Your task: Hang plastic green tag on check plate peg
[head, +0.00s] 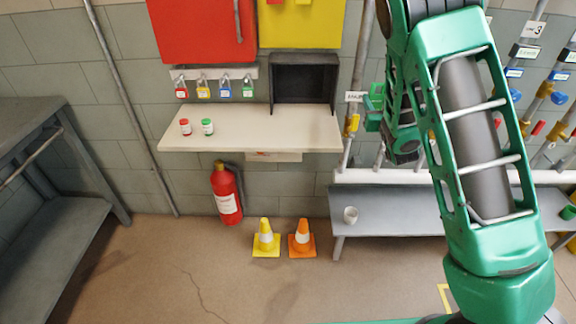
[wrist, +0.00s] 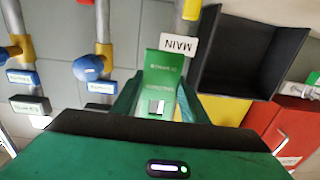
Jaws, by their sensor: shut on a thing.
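The plastic green tag (wrist: 164,70) is a flat green piece with small pale lettering and a pale square at its lower part. My gripper (wrist: 158,103) is shut on it, with one finger on each side, and the tag sticks out beyond the fingertips. In the head view my gripper (head: 374,112) is small and partly hidden by my own arm, beside the wall pipe. I cannot single out the check plate or its peg. Small labelled plates hang by the pipes, such as a dark-edged one (head: 524,52) and a blue-edged one (wrist: 22,77); their lettering is too small to read.
A white MAIN label (wrist: 178,45) is on the pipe close behind the tag. A dark open box (head: 304,80) stands on the wall shelf (head: 255,130). Blue valve handles (wrist: 90,67) stick out nearby. A low grey bench (head: 395,210) stands below the pipes.

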